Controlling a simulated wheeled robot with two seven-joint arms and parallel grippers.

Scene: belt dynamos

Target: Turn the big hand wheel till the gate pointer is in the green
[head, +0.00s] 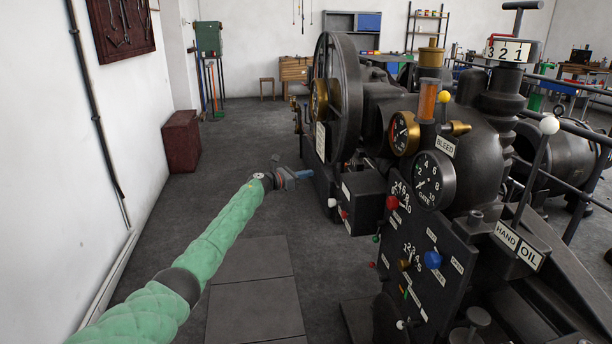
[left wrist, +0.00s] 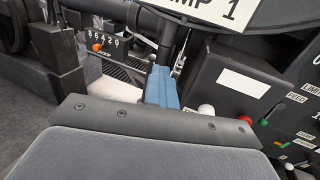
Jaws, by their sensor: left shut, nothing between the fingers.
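The large dark wheel (head: 352,90) stands upright on the near left side of the machine, with a brass part at its hub. The round black gate dial (head: 435,180) has white numerals and some green on its face. Its pointer is too small to read surely. My left gripper (head: 287,177) is low and left of the wheel, at the end of the green arm, apart from the rim. Its blue fingers (left wrist: 162,86) are shut and empty in the left wrist view. My right gripper is not in view.
The control panel (head: 420,240) with coloured knobs stands right of my left arm. A black box (head: 362,200) juts out below the wheel. A dark red chest (head: 181,142) stands by the left wall.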

